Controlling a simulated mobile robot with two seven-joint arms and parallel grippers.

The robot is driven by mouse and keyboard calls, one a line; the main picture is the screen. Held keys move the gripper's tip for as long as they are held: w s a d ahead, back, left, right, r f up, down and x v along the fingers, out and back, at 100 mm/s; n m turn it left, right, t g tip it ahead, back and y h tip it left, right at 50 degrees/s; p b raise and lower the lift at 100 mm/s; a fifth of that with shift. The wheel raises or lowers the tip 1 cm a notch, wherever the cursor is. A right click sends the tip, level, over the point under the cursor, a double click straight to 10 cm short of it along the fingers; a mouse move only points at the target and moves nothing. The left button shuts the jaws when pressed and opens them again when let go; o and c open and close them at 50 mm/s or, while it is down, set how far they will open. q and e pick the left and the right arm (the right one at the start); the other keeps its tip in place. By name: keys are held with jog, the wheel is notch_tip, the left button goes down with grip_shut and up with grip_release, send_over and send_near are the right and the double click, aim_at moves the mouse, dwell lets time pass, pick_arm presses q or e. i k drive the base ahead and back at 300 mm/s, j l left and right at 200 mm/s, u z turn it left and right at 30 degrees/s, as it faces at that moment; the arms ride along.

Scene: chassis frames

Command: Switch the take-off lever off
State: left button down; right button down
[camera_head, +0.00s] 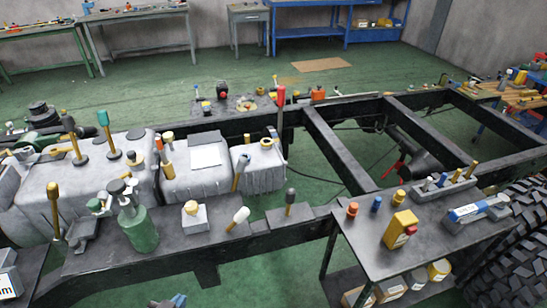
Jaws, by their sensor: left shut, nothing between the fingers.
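Several levers stand on the chassis, and I cannot tell which is the take-off lever. A tall red-topped lever (281,98) stands behind the middle rail. A white-knobbed lever (240,216) leans right on the near plate, and a dark-knobbed lever (290,196) stands upright right of it. My left gripper (168,302) shows only in part at the bottom edge, shut and empty, apart from the levers. My right gripper is out of view.
A green bottle (141,232) stands on the near plate. A grey side table (375,250) at the right holds a yellow can (400,229) and small parts. Frame rails (340,150) cross the middle. A large tyre (515,250) is at the right edge. Green floor lies open behind.

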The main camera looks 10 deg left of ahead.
aim_at(242, 162)
jog(key=i+l, duration=0.1)
jog(key=l, duration=0.25)
jog(key=i+l, duration=0.15)
jog(key=l, duration=0.25)
jog(key=i+l, duration=0.1)
jog(key=l, duration=0.25)
jog(key=i+l+z, duration=0.1)
jog(key=l, duration=0.3)
